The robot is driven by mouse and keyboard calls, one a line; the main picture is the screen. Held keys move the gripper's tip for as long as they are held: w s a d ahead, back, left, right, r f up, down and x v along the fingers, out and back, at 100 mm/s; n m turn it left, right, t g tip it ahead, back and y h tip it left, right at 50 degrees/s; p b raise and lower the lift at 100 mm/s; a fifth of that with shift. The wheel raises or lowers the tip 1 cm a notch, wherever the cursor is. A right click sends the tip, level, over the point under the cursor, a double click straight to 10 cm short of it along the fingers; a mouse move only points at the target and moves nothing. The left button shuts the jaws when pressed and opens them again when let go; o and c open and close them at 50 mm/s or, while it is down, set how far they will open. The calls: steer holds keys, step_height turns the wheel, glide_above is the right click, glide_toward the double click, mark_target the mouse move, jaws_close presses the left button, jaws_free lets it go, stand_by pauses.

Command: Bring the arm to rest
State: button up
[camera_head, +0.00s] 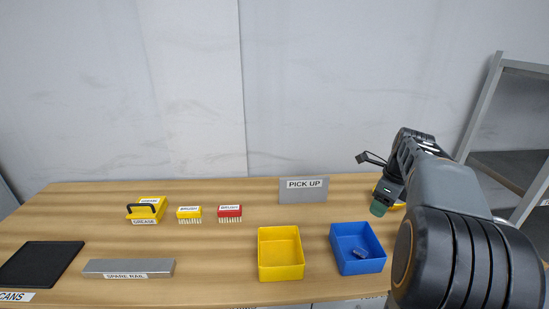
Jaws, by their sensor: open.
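My gripper (380,205) points down over the right part of the table, above and behind the blue bin. It is small in view, with a dark green end, and its jaws are open. I cannot tell whether the green part is a fingertip or something behind it. My arm reaches in from the lower right and hides part of the table. A yellow object (400,206) shows partly behind the gripper; I cannot tell whether they touch.
A blue bin (375,265) holds a small grey-blue part (360,253). Beside it are a yellow bin (281,271) and a PICK UP sign (303,196). Brushes (230,211), a grease box (148,213), a spare rail (128,266) and a black mat (40,264) lie left. A grey shelf (505,165) stands right.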

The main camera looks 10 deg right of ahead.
steer(key=s+a+f+n, duration=0.2)
steer(key=s+a+n, duration=0.1)
steer(key=a+n, duration=0.4)
steer(key=s+a+f+n+t+p, duration=0.1)
steer(key=s+a+f+n, duration=0.1)
steer(key=s+a+n, duration=0.2)
steer(key=s+a+f+n+t, duration=0.1)
steer(key=s+a+n, duration=0.3)
steer(key=a+n, duration=0.7)
steer(key=f+n, duration=0.1)
steer(key=n, duration=0.6)
steer(key=shift+h, duration=0.4)
steer(key=shift+c, duration=0.6)
steer(key=shift+a, duration=0.15)
